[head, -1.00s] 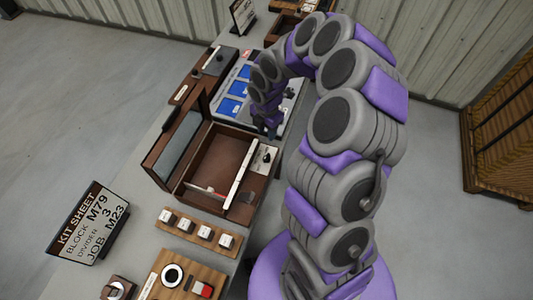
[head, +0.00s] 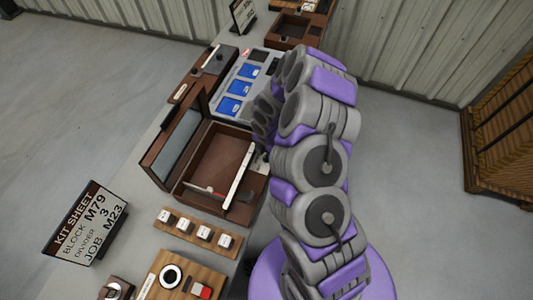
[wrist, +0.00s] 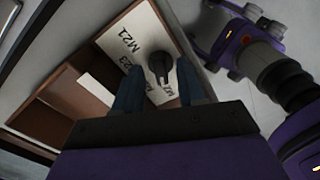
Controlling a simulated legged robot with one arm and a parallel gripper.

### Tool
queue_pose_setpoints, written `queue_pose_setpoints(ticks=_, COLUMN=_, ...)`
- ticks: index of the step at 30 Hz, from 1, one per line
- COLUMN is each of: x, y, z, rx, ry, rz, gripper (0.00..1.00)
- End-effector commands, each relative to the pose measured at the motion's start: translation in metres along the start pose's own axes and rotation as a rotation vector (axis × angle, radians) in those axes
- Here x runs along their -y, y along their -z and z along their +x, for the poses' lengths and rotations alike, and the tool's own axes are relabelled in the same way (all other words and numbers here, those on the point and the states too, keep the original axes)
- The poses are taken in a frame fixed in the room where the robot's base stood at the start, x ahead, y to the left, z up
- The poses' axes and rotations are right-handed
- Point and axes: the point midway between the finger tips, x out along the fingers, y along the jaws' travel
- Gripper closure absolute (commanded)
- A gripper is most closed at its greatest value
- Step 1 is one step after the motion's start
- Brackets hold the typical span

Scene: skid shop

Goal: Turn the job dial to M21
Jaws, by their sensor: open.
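The job dial is a black round knob (wrist: 159,64) on a white label plate (wrist: 150,30) at the end of a brown wooden box. M21 is printed at the plate's upper left, M23 lower left, partly covered by a finger, and another partly readable label near the jaws. My gripper (wrist: 158,78) is open, its two dark blue fingers on either side of the knob; I cannot tell if they touch it. The pointer's setting is unclear. In the head view my arm hides the gripper and the knob.
The open wooden box (head: 213,152) has a raised lid and a white divider. A kit sheet (head: 86,224) reads block M79, divider 3, job M23. A strip of several white blocks (head: 198,228) lies in front; blue panels (head: 229,106) lie beyond.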

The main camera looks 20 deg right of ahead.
Motion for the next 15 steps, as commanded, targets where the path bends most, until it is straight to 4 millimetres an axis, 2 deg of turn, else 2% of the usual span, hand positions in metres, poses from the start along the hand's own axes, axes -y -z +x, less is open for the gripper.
queue_pose_setpoints(ticks=11, x=-0.0002, y=0.0003, z=0.0056, rx=0.000, ry=-0.001, rz=0.000, gripper=0.60)
queue_pose_setpoints(ticks=15, x=-0.0003, y=0.0003, z=0.0055, rx=0.000, ry=-0.001, rz=-0.001, gripper=0.71)
